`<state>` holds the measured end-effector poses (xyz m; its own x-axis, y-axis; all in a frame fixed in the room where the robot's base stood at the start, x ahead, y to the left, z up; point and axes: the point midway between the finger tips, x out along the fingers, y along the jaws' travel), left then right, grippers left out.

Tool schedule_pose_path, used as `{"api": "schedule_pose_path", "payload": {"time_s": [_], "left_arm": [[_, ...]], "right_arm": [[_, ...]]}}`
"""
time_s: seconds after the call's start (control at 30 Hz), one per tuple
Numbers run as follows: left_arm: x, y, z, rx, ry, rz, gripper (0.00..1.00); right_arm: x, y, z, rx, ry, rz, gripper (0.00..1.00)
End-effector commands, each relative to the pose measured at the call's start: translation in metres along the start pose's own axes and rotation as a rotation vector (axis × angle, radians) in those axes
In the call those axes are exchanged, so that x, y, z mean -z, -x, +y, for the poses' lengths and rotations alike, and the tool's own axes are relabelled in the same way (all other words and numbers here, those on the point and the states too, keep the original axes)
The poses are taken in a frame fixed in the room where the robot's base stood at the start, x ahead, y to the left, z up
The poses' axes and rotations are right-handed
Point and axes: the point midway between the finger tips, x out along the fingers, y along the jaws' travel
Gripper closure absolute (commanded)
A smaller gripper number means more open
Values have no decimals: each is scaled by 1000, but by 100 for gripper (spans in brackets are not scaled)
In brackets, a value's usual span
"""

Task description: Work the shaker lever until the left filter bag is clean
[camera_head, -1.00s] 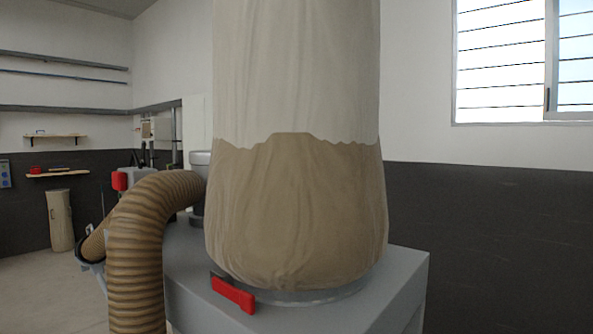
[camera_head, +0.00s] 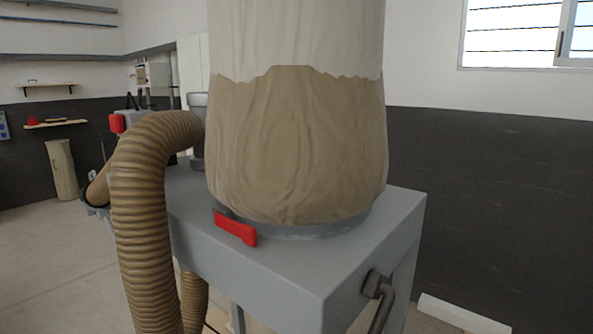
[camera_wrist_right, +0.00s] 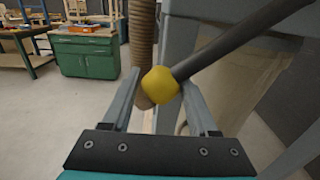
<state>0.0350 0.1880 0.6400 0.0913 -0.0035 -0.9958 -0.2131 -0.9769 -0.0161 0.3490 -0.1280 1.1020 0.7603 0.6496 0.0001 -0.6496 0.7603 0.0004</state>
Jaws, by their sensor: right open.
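A filter bag (camera_head: 298,150) stands on a grey housing in the head view. Its cloth is pale above and brown below a ragged line. A red latch (camera_head: 236,228) sits at its lower band. The shaker lever (camera_head: 384,305) shows only as a dark bent rod and pivot on the housing's side. In the right wrist view, a yellow knob (camera_wrist_right: 160,85) sits on the end of a dark rod. My right gripper (camera_wrist_right: 161,80) is open, with the knob between its fingers in the picture; contact cannot be told. My left gripper is not in view.
The grey housing (camera_head: 290,265) has a square front corner. A ribbed brown hose (camera_head: 145,220) curves down left of the bag. A green cabinet (camera_wrist_right: 87,55) and a workbench (camera_wrist_right: 22,40) stand further off in the wrist view. The floor (camera_head: 60,265) at left is clear.

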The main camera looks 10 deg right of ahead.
Motion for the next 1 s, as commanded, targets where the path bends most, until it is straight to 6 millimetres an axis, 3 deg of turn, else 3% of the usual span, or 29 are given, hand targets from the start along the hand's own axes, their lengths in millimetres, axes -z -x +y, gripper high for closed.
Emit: {"api": "schedule_pose_path", "payload": {"time_s": [0.03, 0.13, 0.57, 0.83, 1.0], "left_arm": [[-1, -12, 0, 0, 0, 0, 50], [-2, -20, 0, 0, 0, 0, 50], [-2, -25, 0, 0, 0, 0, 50], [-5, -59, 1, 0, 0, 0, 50], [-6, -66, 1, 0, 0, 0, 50]], "right_arm": [[12, 0, -5, 1, 2, 1, 40], [18, 0, -12, 1, 1, 1, 40], [22, 0, -18, 0, 1, 1, 40], [46, 0, -51, 1, 3, 1, 40], [49, 0, -62, 2, 0, 0, 40]]}}
